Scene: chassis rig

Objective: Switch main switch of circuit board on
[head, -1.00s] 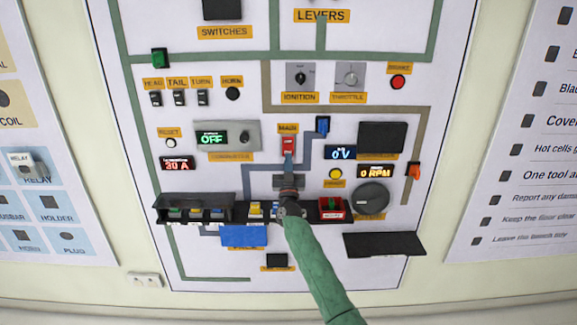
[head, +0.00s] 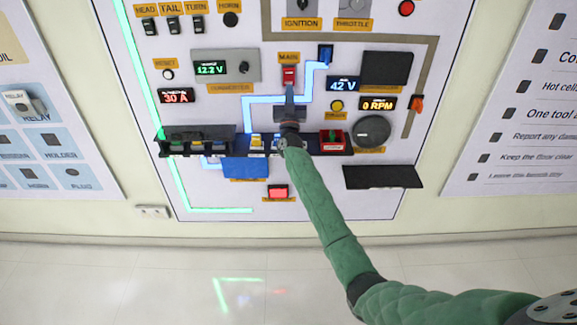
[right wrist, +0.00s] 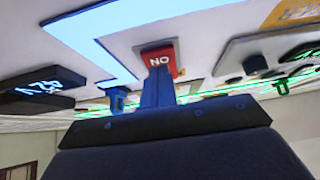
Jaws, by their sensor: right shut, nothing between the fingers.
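The main switch (head: 289,76) is a red rocker under the yellow MAIN label (head: 289,57) on the circuit board (head: 222,107). In the right wrist view the red switch (right wrist: 159,56) shows the letters "NO", which look like ON upside down. My right gripper (head: 290,90) is shut and empty, just below the switch. In the right wrist view its fingertips (right wrist: 157,82) reach the lower edge of the switch; I cannot tell if they touch. The displays read 12.2 V (head: 211,69), 42 V (head: 343,84) and 0 RPM (head: 378,103). My left gripper is not in view.
A black shelf with fuse parts (head: 190,149) crosses the board beneath the gripper. A blue box (head: 245,168), a red lit lamp (head: 278,191), a black ledge (head: 382,177) and a dark round dial (head: 371,131) sit nearby. The floor in front is clear.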

